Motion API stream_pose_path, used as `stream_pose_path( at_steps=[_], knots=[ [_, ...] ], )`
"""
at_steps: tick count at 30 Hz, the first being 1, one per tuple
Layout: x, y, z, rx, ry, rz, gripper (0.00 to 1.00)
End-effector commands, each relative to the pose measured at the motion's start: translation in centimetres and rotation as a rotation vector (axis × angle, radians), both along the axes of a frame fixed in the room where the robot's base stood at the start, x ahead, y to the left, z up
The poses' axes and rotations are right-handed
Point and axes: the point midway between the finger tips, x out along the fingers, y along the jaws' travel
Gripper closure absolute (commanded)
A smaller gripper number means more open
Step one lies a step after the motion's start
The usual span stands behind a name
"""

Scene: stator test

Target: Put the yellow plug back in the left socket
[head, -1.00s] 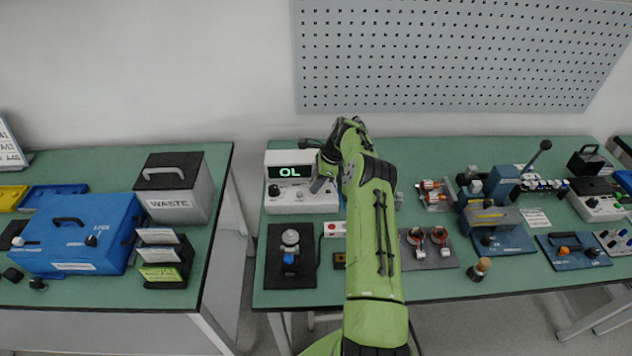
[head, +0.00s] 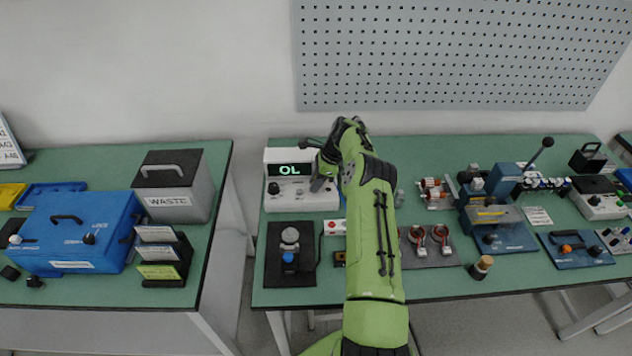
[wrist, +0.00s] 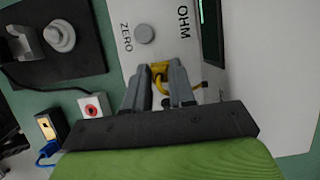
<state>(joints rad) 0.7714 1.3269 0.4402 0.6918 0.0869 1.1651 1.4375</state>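In the wrist view the yellow plug (wrist: 158,70) is between the fingertips of my gripper (wrist: 160,80), close to the front panel of the white meter (wrist: 136,66). A yellow lead curves down from the plug between the fingers. The fingers appear closed on the plug. The sockets are hidden or too small to make out. In the head view the meter (head: 284,200) stands at the table's back left with its display (head: 290,169) reading "OL". My gripper (head: 318,184) is at its right side, and the plug cannot be made out there.
A black mat (head: 272,264) with a grey knob and blue part lies in front of the meter. A small white box with a red button (wrist: 93,106) sits near my gripper. Stators on a grey plate (head: 436,257) and a press (head: 487,205) stand to the right.

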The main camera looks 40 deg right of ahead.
Motion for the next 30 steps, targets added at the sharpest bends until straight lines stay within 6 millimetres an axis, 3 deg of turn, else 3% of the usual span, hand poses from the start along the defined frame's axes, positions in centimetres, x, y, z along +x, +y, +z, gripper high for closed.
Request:
stream_pose_path(
  at_steps=[1,6,16,20,30],
  knots=[
    [0.0,0.0,0.1,-0.001,-0.001,0.000,0.70],
    [0.0,0.0,0.1,0.000,0.000,0.000,0.46],
    [-0.1,-0.2,0.7,-0.001,-0.002,-0.001,0.46],
    [-0.7,-1.2,3.3,-0.004,-0.003,-0.004,0.46],
    [-2.7,-4.1,12.2,-0.002,-0.003,-0.002,0.46]
  ],
)
